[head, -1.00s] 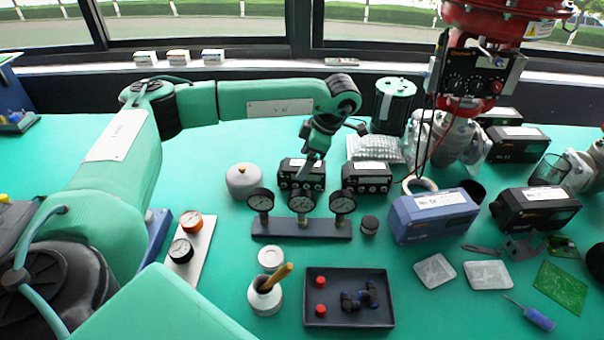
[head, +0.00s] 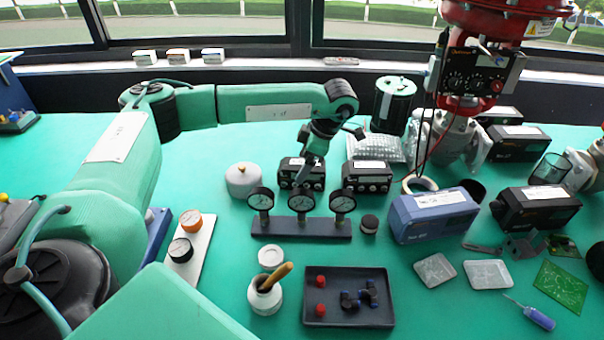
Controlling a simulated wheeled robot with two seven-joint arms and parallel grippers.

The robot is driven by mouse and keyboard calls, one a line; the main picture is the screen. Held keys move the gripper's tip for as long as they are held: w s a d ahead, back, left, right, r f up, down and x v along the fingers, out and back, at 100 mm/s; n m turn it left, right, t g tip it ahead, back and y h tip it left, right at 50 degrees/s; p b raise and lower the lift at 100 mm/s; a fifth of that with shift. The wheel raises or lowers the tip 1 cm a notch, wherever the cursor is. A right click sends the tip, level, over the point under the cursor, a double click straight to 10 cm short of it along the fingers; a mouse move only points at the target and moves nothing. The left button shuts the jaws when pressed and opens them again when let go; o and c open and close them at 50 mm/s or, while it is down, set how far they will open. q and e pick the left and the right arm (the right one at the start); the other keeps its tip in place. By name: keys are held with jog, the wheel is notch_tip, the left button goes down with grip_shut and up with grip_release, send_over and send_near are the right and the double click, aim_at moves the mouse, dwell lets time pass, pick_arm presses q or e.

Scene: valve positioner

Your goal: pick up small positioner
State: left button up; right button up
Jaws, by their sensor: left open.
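Two small black positioners stand on the green table in the middle of the head view. The left one (head: 289,181) is partly hidden by my left gripper, and the right one (head: 367,178) stands clear beside it. My left gripper (head: 302,181) points down at the left small positioner, its fingers overlapping the box in the picture. It is open; I cannot tell whether the fingers touch the box. My right gripper is not in view.
A gauge manifold (head: 301,228) stands just in front of the small positioners. A white round pot (head: 243,181) is to the left, bubble wrap (head: 376,148) behind, and a large blue positioner (head: 433,217) to the right. A dark tray (head: 349,312) lies in front.

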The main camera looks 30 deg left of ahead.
pick_arm(q)
jog(key=c, duration=1.5)
